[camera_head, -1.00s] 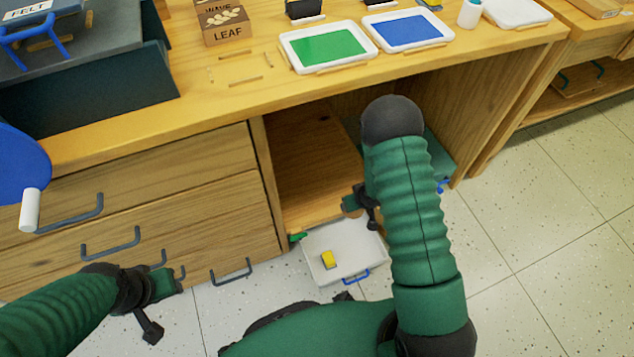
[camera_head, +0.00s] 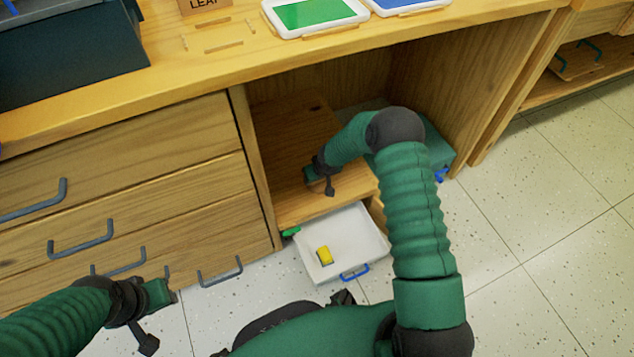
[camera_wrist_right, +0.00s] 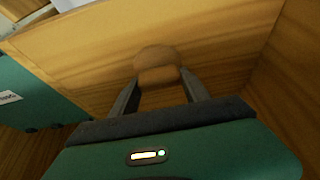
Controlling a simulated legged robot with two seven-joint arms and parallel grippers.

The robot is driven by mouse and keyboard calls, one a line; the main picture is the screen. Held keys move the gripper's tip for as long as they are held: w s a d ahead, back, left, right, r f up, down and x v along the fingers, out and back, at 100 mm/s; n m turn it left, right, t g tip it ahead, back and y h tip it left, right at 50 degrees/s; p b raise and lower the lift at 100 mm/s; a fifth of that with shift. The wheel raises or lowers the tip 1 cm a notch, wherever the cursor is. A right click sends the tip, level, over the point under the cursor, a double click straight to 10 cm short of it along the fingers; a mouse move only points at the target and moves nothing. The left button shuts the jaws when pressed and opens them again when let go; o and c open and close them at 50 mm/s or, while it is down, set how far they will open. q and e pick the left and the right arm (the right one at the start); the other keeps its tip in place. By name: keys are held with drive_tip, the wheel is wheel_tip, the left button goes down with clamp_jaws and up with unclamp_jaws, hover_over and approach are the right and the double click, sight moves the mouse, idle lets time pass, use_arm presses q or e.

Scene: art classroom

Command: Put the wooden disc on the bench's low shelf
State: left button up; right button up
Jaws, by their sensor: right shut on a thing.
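The low shelf (camera_head: 285,140) is a wooden board inside the open bay of the bench (camera_head: 253,175). My right gripper (camera_head: 307,178) is inside the bay, over the front part of this shelf. In the right wrist view, my right gripper (camera_wrist_right: 160,80) is shut on the wooden disc (camera_wrist_right: 157,60), a small round light-brown piece between its fingers. The disc is hard to make out in the head view. I cannot tell whether it touches the shelf. My left gripper (camera_head: 170,284) is open and empty in front of the drawers.
A white tray (camera_head: 360,228) with a yellow block (camera_head: 325,255) stands low in front of the bay. A teal box (camera_head: 436,155) is in the bay's right side, partly behind my arm. Drawers with grey handles (camera_head: 80,240) line the left. Paint trays (camera_head: 313,12) stand on the bench top.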

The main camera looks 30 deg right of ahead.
drive_tip(key=shift+p, duration=0.3)
drive_tip(key=shift+c, duration=0.7)
use_arm(q)
drive_tip(key=shift+f, duration=0.1)
use_arm(e)
drive_tip(key=shift+f, duration=0.15)
drive_tip(key=o, duration=1.6)
drive_tip(key=shift+c, duration=0.2)
